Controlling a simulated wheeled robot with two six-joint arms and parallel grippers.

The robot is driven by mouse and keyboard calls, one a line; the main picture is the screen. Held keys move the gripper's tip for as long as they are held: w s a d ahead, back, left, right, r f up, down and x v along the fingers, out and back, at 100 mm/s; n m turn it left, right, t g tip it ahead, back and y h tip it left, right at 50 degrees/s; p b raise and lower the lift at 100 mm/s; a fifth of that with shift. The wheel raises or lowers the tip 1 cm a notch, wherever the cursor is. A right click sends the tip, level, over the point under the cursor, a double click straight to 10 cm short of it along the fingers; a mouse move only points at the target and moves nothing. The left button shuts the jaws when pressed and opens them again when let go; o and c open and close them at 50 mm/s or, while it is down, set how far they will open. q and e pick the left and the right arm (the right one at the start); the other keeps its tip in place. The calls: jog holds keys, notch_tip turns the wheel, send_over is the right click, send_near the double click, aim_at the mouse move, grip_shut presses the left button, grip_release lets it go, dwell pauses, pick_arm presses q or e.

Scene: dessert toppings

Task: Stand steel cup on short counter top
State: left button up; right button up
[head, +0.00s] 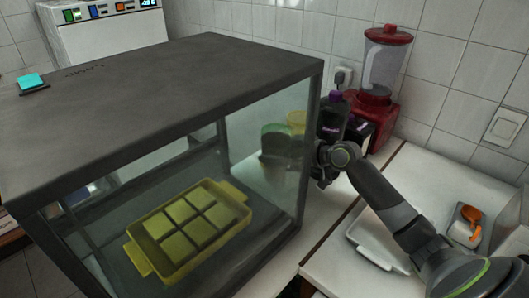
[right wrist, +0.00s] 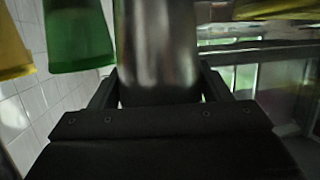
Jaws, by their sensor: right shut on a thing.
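The steel cup (right wrist: 157,45) stands out as a shiny grey cylinder between the fingers of my right gripper (right wrist: 158,88) in the right wrist view. The gripper is shut on it. In the head view my right gripper (head: 318,168) is beside the right edge of the glass case and partly hidden by its dark post. The cup is hard to make out there behind the tinted glass. White counter tops (head: 325,245) lie under and to the right of my right arm; which one is the short one I cannot tell. My left gripper is not in view.
The big glass case (head: 170,85) holds a yellow tray (head: 150,262) of green squares. A green cup (right wrist: 75,35) and a yellow cup (right wrist: 12,45) are close to the gripper. A red blender (head: 380,85), dark bottles and a white tray (head: 372,248) stand nearby.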

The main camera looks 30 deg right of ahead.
jog(key=w+a, duration=0.2)
jog(key=w, duration=0.1)
jog(key=shift+w+r+p, duration=0.1)
jog(key=shift+w+p, duration=0.05)
jog(key=shift+p, duration=0.15)
notch_tip(320, 180, down, 3)
jog(key=shift+f+p, duration=0.2)
jog(key=shift+p, duration=0.2)
jog(key=shift+f, duration=0.1)
jog(key=shift+f, duration=0.1)
jog(key=o, duration=1)
